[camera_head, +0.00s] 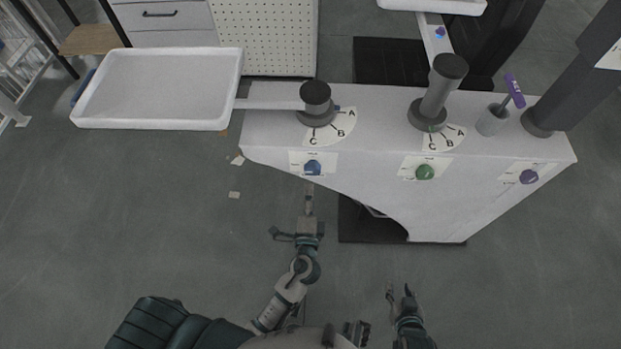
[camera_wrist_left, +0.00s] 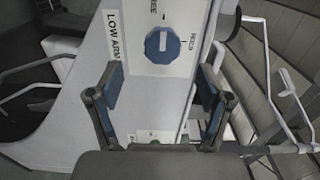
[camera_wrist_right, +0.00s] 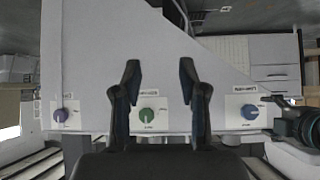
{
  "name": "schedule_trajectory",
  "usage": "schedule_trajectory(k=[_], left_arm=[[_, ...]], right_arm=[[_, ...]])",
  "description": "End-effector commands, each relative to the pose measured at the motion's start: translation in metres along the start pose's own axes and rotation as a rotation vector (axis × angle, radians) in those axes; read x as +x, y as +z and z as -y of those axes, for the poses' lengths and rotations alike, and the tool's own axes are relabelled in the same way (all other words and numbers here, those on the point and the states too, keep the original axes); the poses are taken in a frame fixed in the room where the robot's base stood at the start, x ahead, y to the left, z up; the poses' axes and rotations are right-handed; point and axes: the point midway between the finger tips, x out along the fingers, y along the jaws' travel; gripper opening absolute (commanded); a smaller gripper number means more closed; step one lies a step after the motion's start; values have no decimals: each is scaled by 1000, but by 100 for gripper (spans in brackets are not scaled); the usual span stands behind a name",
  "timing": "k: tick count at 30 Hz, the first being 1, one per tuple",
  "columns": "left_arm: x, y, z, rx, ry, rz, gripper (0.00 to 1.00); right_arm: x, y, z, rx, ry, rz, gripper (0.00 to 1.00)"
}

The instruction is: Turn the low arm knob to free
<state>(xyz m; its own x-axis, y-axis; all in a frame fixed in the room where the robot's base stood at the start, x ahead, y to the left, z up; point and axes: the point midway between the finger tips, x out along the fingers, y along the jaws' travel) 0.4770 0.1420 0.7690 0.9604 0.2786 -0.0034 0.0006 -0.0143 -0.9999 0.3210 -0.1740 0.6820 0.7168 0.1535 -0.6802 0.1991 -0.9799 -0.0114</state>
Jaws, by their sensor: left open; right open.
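The low arm knob (camera_head: 312,167) is blue and sits on a white label plate at the left of the console front. In the left wrist view the knob (camera_wrist_left: 162,46) has a white bar, with marks beside it and a LOW ARM label (camera_wrist_left: 114,35). The bar lies roughly up-down in that picture; which mark it selects is unclear. My left gripper (camera_head: 309,196) is open and empty, just in front of the knob and apart from it. The knob shows beyond its fingertips (camera_wrist_left: 158,85). My right gripper (camera_head: 400,291) is open and empty, lower right, away from the console.
The white console (camera_head: 375,180) also carries a green knob (camera_head: 425,172) and a purple knob (camera_head: 529,177). Grey columns (camera_head: 317,98) with A, B, C dials stand on top. A white tray (camera_head: 160,125) extends left on an arm. Floor in front is clear.

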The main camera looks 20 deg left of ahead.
Motion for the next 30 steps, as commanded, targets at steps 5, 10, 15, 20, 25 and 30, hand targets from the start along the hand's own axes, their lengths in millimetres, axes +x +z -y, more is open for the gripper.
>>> schedule_trajectory(k=[5, 10, 15, 20, 25, 30], left_arm=[[-30, 0, -1, 2, 2, -1, 79], [-41, 0, -1, -1, 1, 1, 79], [-41, 0, -1, 0, 1, 1, 79], [-41, 0, -1, 0, 1, 1, 79], [-41, 0, -1, 0, 1, 0, 79], [-41, 4, -16, -31, 59, 1, 79]], right_arm=[[0, 0, 0, 0, 0, 1, 42], [0, 0, 0, 1, 0, 1, 42], [1, 0, 0, 1, 0, 1, 42], [1, 0, 0, 1, 1, 1, 42], [1, 0, 0, 1, 1, 1, 42], [6, 7, 0, -1, 1, 27, 42]])
